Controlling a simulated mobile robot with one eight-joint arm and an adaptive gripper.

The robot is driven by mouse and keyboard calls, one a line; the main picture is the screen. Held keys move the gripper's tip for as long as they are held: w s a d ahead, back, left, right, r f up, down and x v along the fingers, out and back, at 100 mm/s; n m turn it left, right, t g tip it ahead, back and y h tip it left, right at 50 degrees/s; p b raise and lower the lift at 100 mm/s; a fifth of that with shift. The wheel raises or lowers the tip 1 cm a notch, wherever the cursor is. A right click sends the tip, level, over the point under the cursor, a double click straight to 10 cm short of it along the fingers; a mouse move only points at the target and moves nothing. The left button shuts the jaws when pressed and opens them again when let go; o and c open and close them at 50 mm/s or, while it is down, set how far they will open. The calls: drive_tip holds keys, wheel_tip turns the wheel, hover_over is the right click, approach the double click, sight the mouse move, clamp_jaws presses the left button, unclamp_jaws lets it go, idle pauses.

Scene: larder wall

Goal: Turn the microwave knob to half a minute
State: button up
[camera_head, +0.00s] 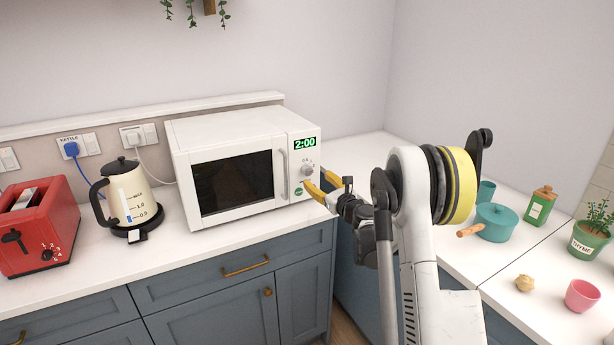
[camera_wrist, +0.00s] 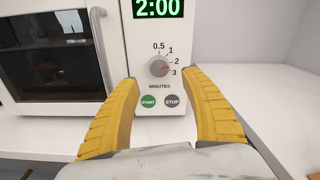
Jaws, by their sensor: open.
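The white microwave (camera_head: 225,150) stands on the counter with its door closed. Its display (camera_wrist: 158,8) reads 2:00 in green. The round grey knob (camera_wrist: 158,67) sits below the display, with marks 0.5, 1, 2 and 3 around its upper and right side. In the head view the knob (camera_head: 306,170) is partly close to my fingers. My gripper (camera_wrist: 160,77) is open, its yellow fingers either side of the knob in the picture, apart from it. It also shows in the head view (camera_head: 318,183).
Green START (camera_wrist: 148,102) and grey STOP (camera_wrist: 172,102) buttons sit just below the knob. The door handle (camera_wrist: 99,45) is left of my fingers. A kettle (camera_head: 130,195) and red toaster (camera_head: 38,230) stand left. A teal pot (camera_head: 496,222) is right.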

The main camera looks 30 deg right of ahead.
sight(309, 173)
drive_tip(key=w+b, duration=0.1)
drive_tip(key=w, duration=0.5)
drive_tip(key=shift+w+a, duration=0.15)
drive_tip(key=shift+w, duration=0.15)
clamp_jaws()
